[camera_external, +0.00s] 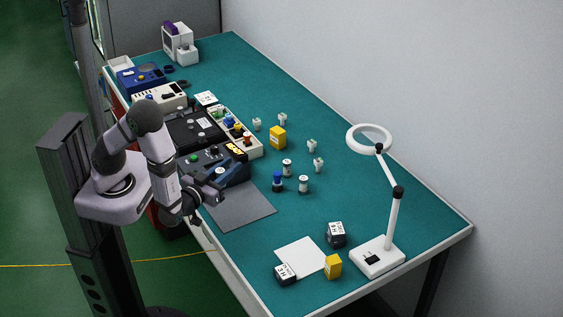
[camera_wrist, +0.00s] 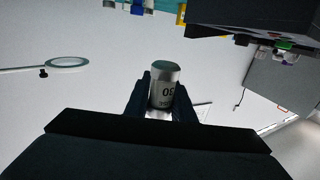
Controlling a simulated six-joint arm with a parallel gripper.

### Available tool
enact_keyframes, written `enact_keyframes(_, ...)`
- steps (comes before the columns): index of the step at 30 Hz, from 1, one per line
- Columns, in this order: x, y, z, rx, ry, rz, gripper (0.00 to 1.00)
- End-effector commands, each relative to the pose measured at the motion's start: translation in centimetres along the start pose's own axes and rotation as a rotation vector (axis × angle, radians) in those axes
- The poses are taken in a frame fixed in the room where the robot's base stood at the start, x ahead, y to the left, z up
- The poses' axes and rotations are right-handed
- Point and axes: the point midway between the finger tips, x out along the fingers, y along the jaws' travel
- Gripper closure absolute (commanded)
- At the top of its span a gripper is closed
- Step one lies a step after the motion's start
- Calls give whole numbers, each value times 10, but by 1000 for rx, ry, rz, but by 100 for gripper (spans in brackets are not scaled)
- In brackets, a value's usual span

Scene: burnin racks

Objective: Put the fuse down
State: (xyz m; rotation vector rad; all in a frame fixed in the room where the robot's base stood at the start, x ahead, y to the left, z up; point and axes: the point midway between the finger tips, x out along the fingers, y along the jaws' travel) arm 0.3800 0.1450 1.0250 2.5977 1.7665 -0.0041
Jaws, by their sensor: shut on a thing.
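The fuse (camera_wrist: 164,88), a small cylinder with a silvery metal cap and a pale label with dark print, sits between the two dark fingers of my gripper (camera_wrist: 161,104) in the wrist view. My gripper is shut on it. In the external view my gripper (camera_external: 207,195) is at the table's near left edge, beside the grey mat (camera_external: 240,208) and in front of the dark blue device. The held fuse cannot be made out clearly there. The wrist view looks mostly across to the wall, with the table turned over at the top.
Similar cylinders (camera_external: 303,184) stand right of the mat, with small white parts (camera_external: 312,145) and a yellow block (camera_external: 278,137) behind. Devices and a parts tray (camera_external: 252,150) line the left edge. A ring lamp (camera_external: 378,255), white sheet (camera_external: 300,256) and blocks are at front right.

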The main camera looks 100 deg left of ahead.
Motion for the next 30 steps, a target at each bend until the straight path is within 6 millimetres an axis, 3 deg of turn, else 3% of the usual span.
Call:
enact_keyframes(6, 0, -17, 11, -1, 0, -66, 100)
enact_keyframes(14, 0, -16, 19, 0, 0, -63, 100)
enact_keyframes(24, 0, -16, 58, 1, 0, -62, 100)
enact_keyframes(30, 0, -15, 70, -2, 0, -62, 100)
